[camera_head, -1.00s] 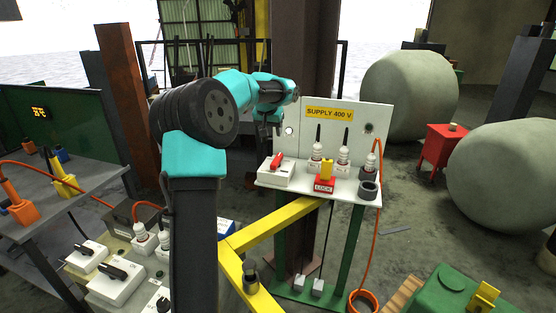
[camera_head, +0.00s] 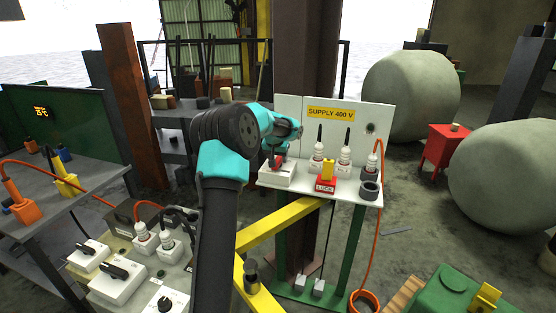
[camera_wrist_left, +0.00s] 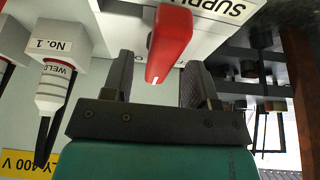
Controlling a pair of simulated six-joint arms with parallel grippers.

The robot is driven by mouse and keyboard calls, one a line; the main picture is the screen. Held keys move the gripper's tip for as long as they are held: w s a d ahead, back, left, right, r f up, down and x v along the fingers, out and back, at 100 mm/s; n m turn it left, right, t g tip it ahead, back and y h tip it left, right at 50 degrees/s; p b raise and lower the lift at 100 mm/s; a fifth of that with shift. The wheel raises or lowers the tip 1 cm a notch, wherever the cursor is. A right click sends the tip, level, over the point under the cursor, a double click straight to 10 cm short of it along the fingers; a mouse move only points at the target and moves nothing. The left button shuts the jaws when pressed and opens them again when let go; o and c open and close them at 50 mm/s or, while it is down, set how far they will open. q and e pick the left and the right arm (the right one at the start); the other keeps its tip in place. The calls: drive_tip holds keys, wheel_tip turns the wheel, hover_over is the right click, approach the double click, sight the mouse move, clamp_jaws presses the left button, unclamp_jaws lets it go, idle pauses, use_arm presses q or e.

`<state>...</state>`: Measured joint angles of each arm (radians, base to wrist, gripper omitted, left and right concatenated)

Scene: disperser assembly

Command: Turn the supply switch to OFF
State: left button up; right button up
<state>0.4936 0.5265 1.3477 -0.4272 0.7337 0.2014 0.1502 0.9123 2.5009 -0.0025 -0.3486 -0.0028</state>
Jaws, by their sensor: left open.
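The supply switch is a red handle (camera_wrist_left: 171,42) on a white box (camera_head: 275,175) at the left end of the shelf under the yellow SUPPLY 400 V sign (camera_head: 331,113). In the left wrist view my left gripper (camera_wrist_left: 158,84) is open, with one dark finger on each side of the red handle's near end. A gap shows beside the handle; I cannot tell whether either finger touches it. My right gripper is not in view.
On the same shelf, a red LOCK block with a yellow top (camera_head: 326,177) and white plugs (camera_head: 344,156) stand right of the switch box. The white back panel (camera_head: 376,113) rises behind. A yellow beam (camera_head: 283,224) runs below the shelf.

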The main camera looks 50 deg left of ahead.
use_arm(q)
drive_tip(key=shift+w+a+f, duration=0.15)
drive_tip(key=shift+w+f, duration=0.1)
drive_tip(key=shift+f, duration=0.35)
drive_tip(key=shift+c, duration=0.5)
drive_tip(key=c, duration=0.8)
